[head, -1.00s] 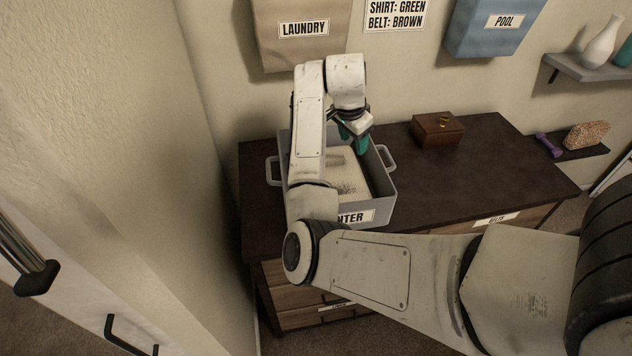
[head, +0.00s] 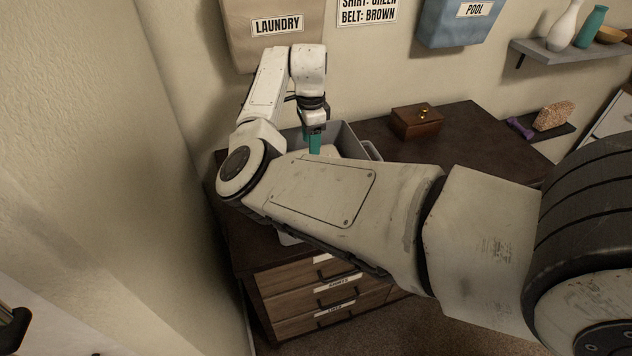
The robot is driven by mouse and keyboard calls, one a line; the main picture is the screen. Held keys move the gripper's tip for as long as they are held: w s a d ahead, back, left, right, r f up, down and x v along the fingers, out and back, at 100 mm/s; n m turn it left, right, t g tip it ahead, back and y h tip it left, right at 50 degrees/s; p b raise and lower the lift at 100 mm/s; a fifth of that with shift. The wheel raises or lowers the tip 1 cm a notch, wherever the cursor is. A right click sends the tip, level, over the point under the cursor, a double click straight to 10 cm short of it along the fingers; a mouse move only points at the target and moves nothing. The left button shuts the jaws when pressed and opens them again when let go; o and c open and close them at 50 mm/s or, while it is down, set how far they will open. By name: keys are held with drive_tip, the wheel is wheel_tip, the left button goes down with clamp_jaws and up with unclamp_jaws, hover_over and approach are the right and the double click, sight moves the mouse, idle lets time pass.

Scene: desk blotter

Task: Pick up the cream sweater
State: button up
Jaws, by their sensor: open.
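The cream sweater (head: 329,151) lies in the grey bin on the dresser. Only a small pale patch of it shows, as my arm hides most of the bin. My gripper (head: 315,148), with teal fingers, points down inside the bin's outline, over or at the sweater. The jaws are open; I cannot tell whether the fingers touch the cloth. The grey bin (head: 350,139) shows only its back and right parts, with a handle at the right.
A brown wooden box (head: 416,122) stands on the dark dresser top (head: 460,135), which is clear to its right. A tan laundry bag (head: 273,40) and a blue pool bag (head: 458,25) hang on the wall behind. Drawers (head: 320,290) are below.

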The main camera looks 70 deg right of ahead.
drive_tip(key=shift+s+a+f+p, duration=0.1)
drive_tip(key=shift+f+p, duration=0.15)
drive_tip(key=shift+f, duration=1.05)
drive_tip(key=shift+a+f+p, duration=0.1)
drive_tip(key=shift+f+p, duration=0.15)
drive_tip(key=shift+f, duration=1.05)
clamp_jaws()
drive_tip(key=shift+d+r, duration=0.1)
